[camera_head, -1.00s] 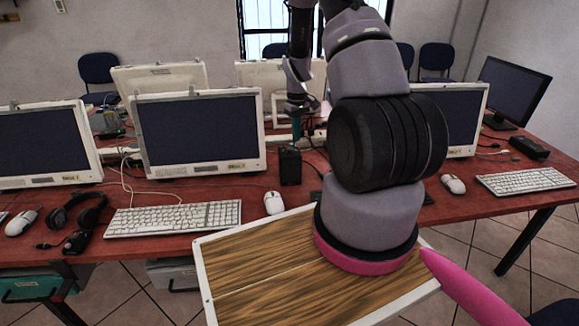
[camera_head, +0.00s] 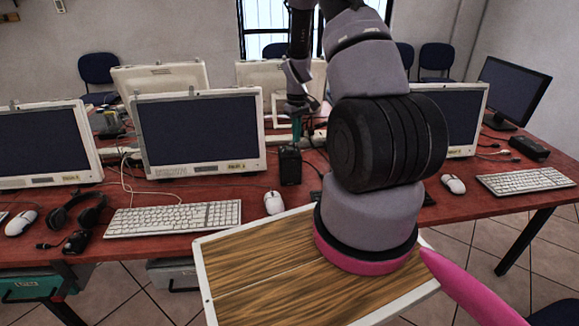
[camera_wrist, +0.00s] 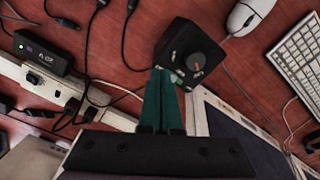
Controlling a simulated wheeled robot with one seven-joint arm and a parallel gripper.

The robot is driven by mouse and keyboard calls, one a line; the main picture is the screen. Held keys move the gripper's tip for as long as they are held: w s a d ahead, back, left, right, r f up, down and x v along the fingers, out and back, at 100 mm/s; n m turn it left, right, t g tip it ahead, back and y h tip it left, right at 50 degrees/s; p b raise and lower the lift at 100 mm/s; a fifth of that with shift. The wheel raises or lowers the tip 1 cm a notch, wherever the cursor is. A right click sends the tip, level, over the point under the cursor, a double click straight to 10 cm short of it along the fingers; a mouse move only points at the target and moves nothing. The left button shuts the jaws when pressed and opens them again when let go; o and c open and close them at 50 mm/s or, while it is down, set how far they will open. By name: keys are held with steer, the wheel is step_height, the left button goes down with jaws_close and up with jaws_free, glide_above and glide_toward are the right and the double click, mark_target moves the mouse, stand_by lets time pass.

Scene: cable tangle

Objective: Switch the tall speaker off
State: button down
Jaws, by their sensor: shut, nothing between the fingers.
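The tall speaker is a black upright box (camera_head: 290,167) on the red table, right of the middle monitor. In the wrist view its top face (camera_wrist: 178,40) shows a round dark knob with a small orange mark, and small pale marks near the edge by my fingertips. My gripper (camera_wrist: 163,72) has teal fingers, shut and empty, pointing down at that edge. In the head view my gripper (camera_head: 297,132) is just above and behind the speaker's top. I cannot tell whether the fingertips touch it; they hide part of the edge.
A monitor (camera_head: 200,130) stands close left of the speaker. A white mouse (camera_head: 274,203) and keyboard (camera_head: 175,218) lie in front. Black cables, a power strip (camera_wrist: 30,75) and a black box with a lit display (camera_wrist: 45,52) lie behind the speaker.

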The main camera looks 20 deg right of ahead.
steer(key=shift+f, duration=0.9)
steer(key=shift+w+a+r, duration=0.1)
steer(key=shift+w+a, duration=0.1)
steer(key=shift+a, duration=0.4)
stand_by(0.3)
steer(key=shift+s+d+r, duration=0.1)
steer(key=shift+d+r, duration=0.05)
steer(key=shift+r, duration=1.35)
steer(key=shift+d+r, duration=0.1)
steer(key=shift+r, duration=1.4)
steer(key=shift+r, duration=0.1)
